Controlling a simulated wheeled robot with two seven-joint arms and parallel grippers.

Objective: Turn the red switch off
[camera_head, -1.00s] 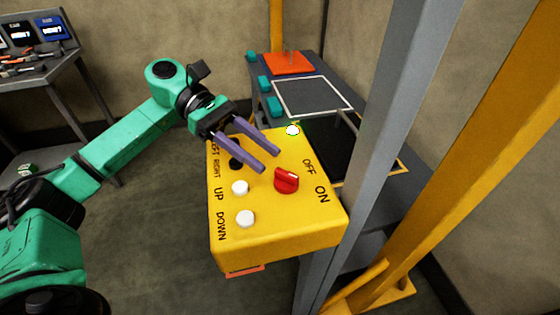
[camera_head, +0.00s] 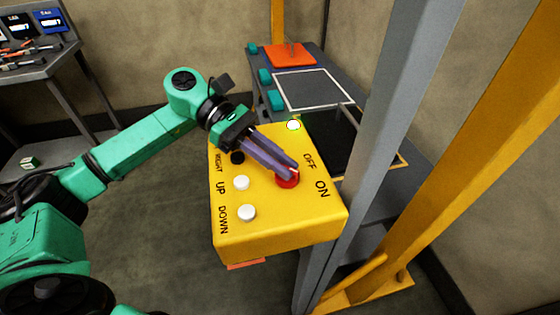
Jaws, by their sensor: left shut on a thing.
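The red switch (camera_head: 287,183) is a round knob on the top face of the yellow control box (camera_head: 300,225). The words OFF and ON are printed to its right. My left gripper (camera_head: 293,172) reaches in from the upper left, and its purple fingers are shut on the red switch. The fingers cover much of the knob, so its exact angle is hard to tell. A small light (camera_head: 293,125) at the box's far edge glows whitish green. My right gripper is not in view.
White UP (camera_head: 241,183) and DOWN (camera_head: 247,212) buttons and a black button (camera_head: 237,158) sit left of the switch. A grey post (camera_head: 385,130) stands close on the box's right. A dark table (camera_head: 310,60) with an orange plate lies behind.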

